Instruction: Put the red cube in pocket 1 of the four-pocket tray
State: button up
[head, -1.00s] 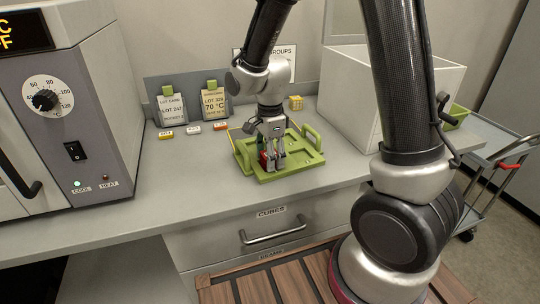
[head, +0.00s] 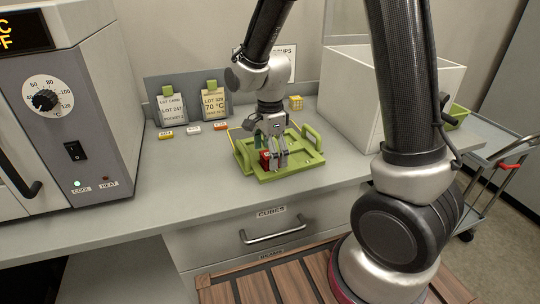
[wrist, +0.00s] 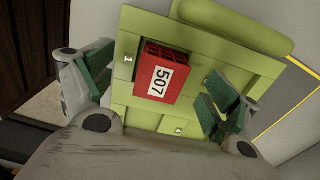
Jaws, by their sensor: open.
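The red cube (head: 265,160) sits in the green tray (head: 290,173), at its front left in the head view. In the wrist view the red cube (wrist: 170,71) has a white label reading 507 and a grid of holes on one side. The tray (wrist: 150,24) lies around and under it. My gripper (head: 270,152) is open just above the tray. In the wrist view its green-padded fingers (wrist: 158,84) stand apart on either side of the cube, with visible gaps.
A grey oven (head: 70,110) stands on the left of the counter. Two lot cards (head: 214,103) stand behind small coloured labels. A yellow cube (head: 296,103) is at the back. A white open box (head: 345,100) stands close to the tray's right.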

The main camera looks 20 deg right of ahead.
jog(key=shift+r, duration=2.05)
jog(key=shift+r, duration=0.1)
notch_tip(320, 180, up, 12)
jog(key=shift+d, duration=0.1)
